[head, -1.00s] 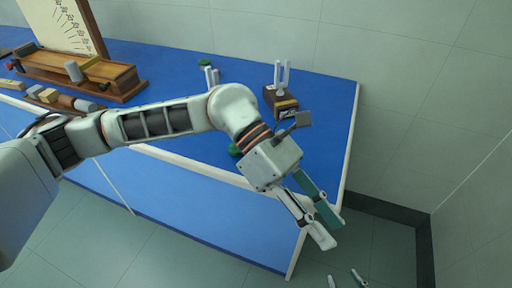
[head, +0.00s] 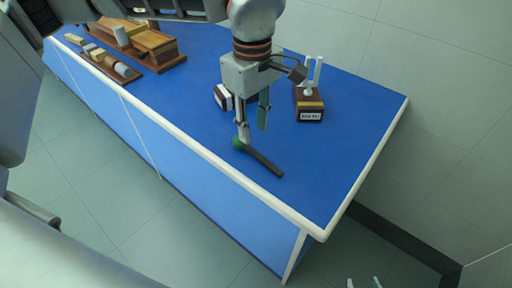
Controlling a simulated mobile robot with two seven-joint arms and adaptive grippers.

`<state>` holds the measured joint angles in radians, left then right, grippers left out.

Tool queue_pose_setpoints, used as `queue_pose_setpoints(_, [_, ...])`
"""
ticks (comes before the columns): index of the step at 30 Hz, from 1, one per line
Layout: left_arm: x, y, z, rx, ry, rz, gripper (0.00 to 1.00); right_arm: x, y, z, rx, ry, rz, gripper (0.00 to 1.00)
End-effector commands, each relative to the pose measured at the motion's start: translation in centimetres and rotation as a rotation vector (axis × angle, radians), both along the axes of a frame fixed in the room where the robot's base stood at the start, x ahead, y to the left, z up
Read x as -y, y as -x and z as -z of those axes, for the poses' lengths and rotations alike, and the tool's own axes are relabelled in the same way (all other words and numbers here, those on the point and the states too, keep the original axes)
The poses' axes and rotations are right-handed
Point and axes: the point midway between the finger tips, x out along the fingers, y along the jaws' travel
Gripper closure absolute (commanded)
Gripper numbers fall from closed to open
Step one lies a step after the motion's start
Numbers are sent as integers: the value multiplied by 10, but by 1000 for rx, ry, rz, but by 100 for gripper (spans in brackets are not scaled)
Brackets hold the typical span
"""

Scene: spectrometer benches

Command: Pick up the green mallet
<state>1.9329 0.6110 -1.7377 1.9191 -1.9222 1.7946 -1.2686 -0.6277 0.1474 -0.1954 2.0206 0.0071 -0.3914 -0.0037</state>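The green mallet (head: 264,161) lies on the blue bench top near its front edge. Its green head is at the left, and its dark handle points to the lower right. My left gripper (head: 253,136) reaches down from the top with its fingers apart. One fingertip overlaps the green head in the picture, and the other is to the right, above the handle side. I cannot tell whether it touches the mallet. My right gripper (head: 364,283) shows only two separated fingertips at the bottom edge, off the bench and with nothing between them.
A tuning fork on a wooden box (head: 310,108) stands right of my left gripper. Another box (head: 223,97) is partly hidden behind that gripper. A wooden apparatus (head: 150,45) and a rack of small blocks (head: 105,65) are at the upper left. The bench's right end is clear.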

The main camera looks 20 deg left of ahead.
Motion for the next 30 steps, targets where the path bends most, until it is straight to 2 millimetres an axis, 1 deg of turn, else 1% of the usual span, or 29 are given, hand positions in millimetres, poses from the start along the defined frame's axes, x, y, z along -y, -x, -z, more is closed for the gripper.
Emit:
queue_pose_setpoints(6, [-2, 0, 22, -3, -5, -1, 70, -3, 1, 3, -3, -4, 0, 60])
queue_pose_setpoints(11, [-1, -1, 32, -2, -3, 0, 70, -6, 2, 3, -4, -10, 3, 60])
queue_pose_setpoints(14, [-1, -2, 45, -4, -3, 0, 70, -6, 2, 5, -5, -9, 3, 60])
queue_pose_setpoints(18, [0, -4, 66, -5, -2, -1, 70, -5, 3, 8, -8, -6, 2, 60])
queue_pose_setpoints(21, [0, -4, 76, -3, -3, -1, 70, -4, 3, 9, -8, -2, 2, 60])
queue_pose_setpoints(28, [0, -4, 77, 0, -2, 0, 70, -1, 0, 7, -3, 3, 2, 60])
queue_pose_setpoints(29, [0, -4, 77, 0, -2, 0, 75, 0, 0, 7, -2, 4, 2, 60])
queue_pose_setpoints(30, [0, -4, 77, 0, -2, -1, 86, 0, 0, 7, -2, 4, 2, 60])
